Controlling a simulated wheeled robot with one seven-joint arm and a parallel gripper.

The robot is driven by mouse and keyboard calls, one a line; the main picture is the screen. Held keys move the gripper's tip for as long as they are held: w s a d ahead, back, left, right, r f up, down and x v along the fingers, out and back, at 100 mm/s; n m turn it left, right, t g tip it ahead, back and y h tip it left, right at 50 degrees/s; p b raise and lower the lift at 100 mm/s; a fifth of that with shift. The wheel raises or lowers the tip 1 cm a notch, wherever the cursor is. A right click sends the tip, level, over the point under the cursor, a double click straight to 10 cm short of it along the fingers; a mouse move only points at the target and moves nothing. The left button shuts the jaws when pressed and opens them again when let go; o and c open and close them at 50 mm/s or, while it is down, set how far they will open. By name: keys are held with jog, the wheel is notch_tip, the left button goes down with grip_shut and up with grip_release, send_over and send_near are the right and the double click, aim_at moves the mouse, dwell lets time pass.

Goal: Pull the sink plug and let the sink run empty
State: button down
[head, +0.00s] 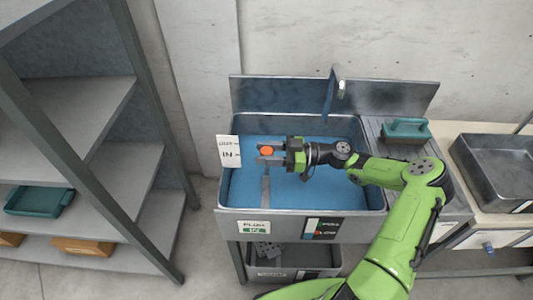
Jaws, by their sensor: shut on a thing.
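The grey metal sink (226,190) stands against the wall in the middle of the head view, with blue water (320,185) spread across its basin. My gripper (268,154) reaches in from the right over the left part of the basin. It is shut on an orange round knob (267,150), which looks like the plug's handle. A narrow grey strip (266,188) shows below the fingers against the blue; I cannot tell if it joins the knob. The drain itself is not visible.
A tap (337,78) rises at the back of the sink. A teal object (405,129) sits on the drainboard to the right, beside a metal basin (492,170). A white card (228,151) is at the sink's left rim. Shelving (85,105) stands at left.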

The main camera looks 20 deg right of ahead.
notch_tip(320, 180, up, 4)
jog(key=shift+w+r+p, duration=0.1)
jog(key=shift+r+p, duration=0.1)
jog(key=shift+p, duration=0.45)
jog(key=c, duration=0.7)
grip_release()
jog(key=v, duration=1.5)
jog(key=shift+d+p, duration=0.35)
